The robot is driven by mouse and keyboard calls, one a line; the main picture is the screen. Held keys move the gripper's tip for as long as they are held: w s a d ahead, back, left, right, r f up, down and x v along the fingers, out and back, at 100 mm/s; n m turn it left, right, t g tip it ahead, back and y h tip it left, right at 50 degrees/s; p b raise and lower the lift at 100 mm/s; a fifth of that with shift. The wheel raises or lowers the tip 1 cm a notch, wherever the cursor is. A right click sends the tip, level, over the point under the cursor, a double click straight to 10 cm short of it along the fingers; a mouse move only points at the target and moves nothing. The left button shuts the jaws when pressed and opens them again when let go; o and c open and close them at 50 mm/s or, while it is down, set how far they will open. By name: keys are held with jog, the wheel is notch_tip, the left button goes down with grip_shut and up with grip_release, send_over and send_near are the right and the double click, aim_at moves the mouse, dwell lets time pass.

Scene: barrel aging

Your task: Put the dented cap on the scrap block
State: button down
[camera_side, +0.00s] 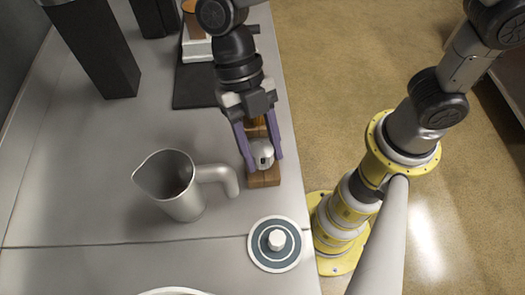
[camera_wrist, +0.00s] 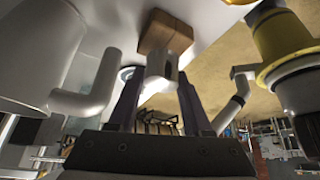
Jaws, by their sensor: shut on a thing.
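My gripper (camera_side: 262,157), with purple fingers, is shut on a small silvery cap (camera_side: 263,149) that has a dark mark on its side. The cap also shows between the fingers in the wrist view (camera_wrist: 162,62). A brown wooden block (camera_side: 264,179) lies on the table directly below and around the cap in the side view. It shows beyond the fingertips in the wrist view (camera_wrist: 165,33), with a seam across it. I cannot tell whether the cap touches the wood. The fingers hide part of the block.
A metal pitcher (camera_side: 187,198) stands left of my gripper, its handle close to the block. A round disc with a white knob (camera_side: 264,257) lies in front, near the table edge. A tall dark box (camera_side: 95,45) and a dark mat (camera_side: 193,90) are at the back.

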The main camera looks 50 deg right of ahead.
jog(key=shift+f, duration=1.05)
jog(key=shift+c, duration=1.6)
grip_release()
jog(key=shift+f, duration=0.1)
